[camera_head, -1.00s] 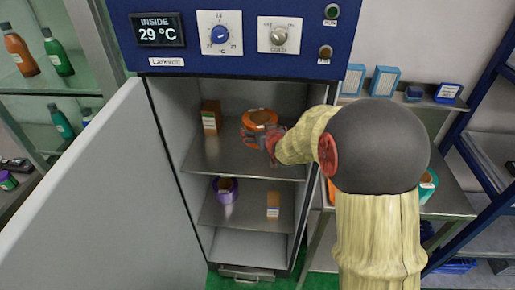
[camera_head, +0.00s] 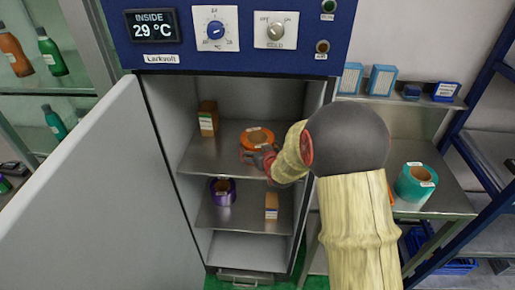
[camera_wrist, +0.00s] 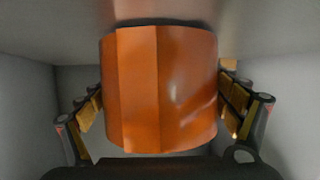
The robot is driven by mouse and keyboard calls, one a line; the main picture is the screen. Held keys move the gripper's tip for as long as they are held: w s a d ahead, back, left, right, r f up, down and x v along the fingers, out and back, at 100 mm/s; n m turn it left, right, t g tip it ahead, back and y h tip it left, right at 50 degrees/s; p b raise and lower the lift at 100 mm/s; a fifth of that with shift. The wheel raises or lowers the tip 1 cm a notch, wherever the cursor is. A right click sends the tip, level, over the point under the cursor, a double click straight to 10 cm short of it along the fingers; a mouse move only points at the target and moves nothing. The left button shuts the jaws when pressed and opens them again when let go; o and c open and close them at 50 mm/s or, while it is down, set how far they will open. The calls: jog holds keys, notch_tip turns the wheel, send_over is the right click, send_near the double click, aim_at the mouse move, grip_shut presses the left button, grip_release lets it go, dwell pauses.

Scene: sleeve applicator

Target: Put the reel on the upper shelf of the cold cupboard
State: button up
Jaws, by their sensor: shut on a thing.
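The orange reel (camera_head: 257,136) is in the open cold cupboard (camera_head: 155,105), at the upper shelf (camera_head: 205,158). My gripper (camera_head: 259,156) reaches in from the right and is shut on the reel. In the wrist view the orange reel (camera_wrist: 160,90) fills the middle, with the fingers of my gripper (camera_wrist: 165,112) on both its sides. I cannot tell whether the reel touches the shelf.
A brown carton (camera_head: 208,118) stands on the upper shelf, left of the reel. A purple reel (camera_head: 223,191) and a small orange box (camera_head: 272,206) are on the lower shelf. The cupboard door (camera_head: 90,190) stands open at left. A teal reel (camera_head: 415,182) sits on a side table.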

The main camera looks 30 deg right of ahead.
jog(key=shift+r, duration=0.15)
jog(key=o, duration=1.8)
jog(key=shift+f, duration=0.2)
jog(key=shift+o, duration=0.2)
jog(key=shift+r, duration=0.2)
jog(key=p+v, duration=0.2)
jog(key=v, duration=1)
jog(key=s+a+r+n+g, duration=0.1)
jog(key=s+a+r+g, duration=0.3)
jog(key=s+a+r, duration=0.5)
jog(key=s+a+r+g+y, duration=0.1)
jog(key=s+a, duration=0.1)
jog(key=s, duration=0.4)
jog(key=s+a+r+n+g+y, duration=0.1)
jog(key=s+a, duration=0.2)
jog(key=s, duration=0.3)
jog(key=s+a+r+g, duration=0.1)
jog(key=s+a, duration=0.2)
jog(key=s, duration=0.3)
jog(key=shift+r+g+y, duration=0.3)
jog(key=shift+g+y, duration=0.1)
